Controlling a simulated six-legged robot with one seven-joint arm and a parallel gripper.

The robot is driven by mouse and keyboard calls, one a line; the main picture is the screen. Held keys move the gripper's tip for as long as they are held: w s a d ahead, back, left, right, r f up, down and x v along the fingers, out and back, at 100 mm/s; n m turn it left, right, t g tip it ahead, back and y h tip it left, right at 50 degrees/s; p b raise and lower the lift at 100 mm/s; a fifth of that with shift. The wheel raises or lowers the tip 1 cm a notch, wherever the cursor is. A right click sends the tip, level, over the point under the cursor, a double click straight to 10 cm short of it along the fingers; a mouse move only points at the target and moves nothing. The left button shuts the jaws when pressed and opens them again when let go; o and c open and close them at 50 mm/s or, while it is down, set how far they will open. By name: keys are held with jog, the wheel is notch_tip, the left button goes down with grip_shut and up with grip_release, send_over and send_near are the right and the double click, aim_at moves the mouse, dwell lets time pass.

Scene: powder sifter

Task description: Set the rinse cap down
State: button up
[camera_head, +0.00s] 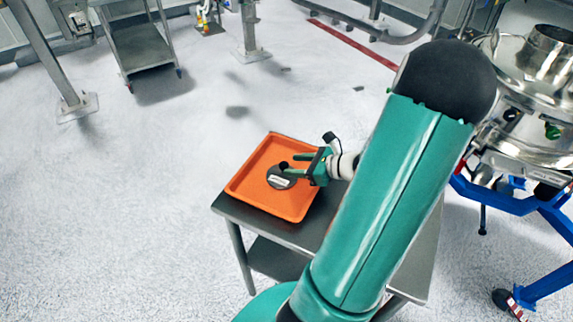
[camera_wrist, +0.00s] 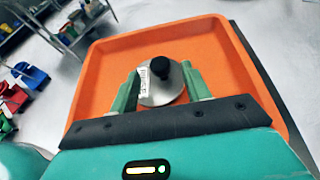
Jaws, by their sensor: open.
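The rinse cap (camera_head: 282,181) is a grey disc with a black knob and a white label. It lies in an orange tray (camera_head: 247,187) on a small metal table. The cap also shows in the wrist view (camera_wrist: 158,94), with its black knob (camera_wrist: 160,66) pointing up. My gripper (camera_head: 290,172) is low over the tray, its green fingers open. In the wrist view the fingers (camera_wrist: 160,88) stand on either side of the cap. I cannot tell whether they touch it.
The metal table (camera_head: 287,236) has bare top at the tray's near right. A shiny steel sifter (camera_head: 535,70) on a blue frame (camera_head: 500,198) stands at the right. A grey cart (camera_head: 138,45) is at the back left. The floor left of the table is clear.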

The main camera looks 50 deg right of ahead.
jog(key=v, duration=0.7)
jog(key=shift+s+d+r, duration=0.1)
jog(key=shift+s, duration=0.1)
jog(key=w+a+r+m+g+h, duration=0.2)
jog(key=w+r+m+h, duration=0.7)
jog(key=w+r+m, duration=0.5)
jog(key=a+r+m+g+h, duration=0.15)
jog(key=a+r+m, duration=0.25)
jog(key=a+m, duration=0.65)
jog(key=s+a+m+g+y, duration=0.2)
jog(key=s+a+m, duration=0.3)
jog(key=a, duration=0.6)
jog(key=s+a+m+g+y, duration=0.1)
jog(key=s+a+m+y, duration=0.4)
jog(key=a+m, duration=0.4)
jog(key=shift+s+a+f+m+g, duration=0.2)
jog(key=shift+a+f+m+g, duration=0.2)
jog(key=shift+a, duration=0.55)
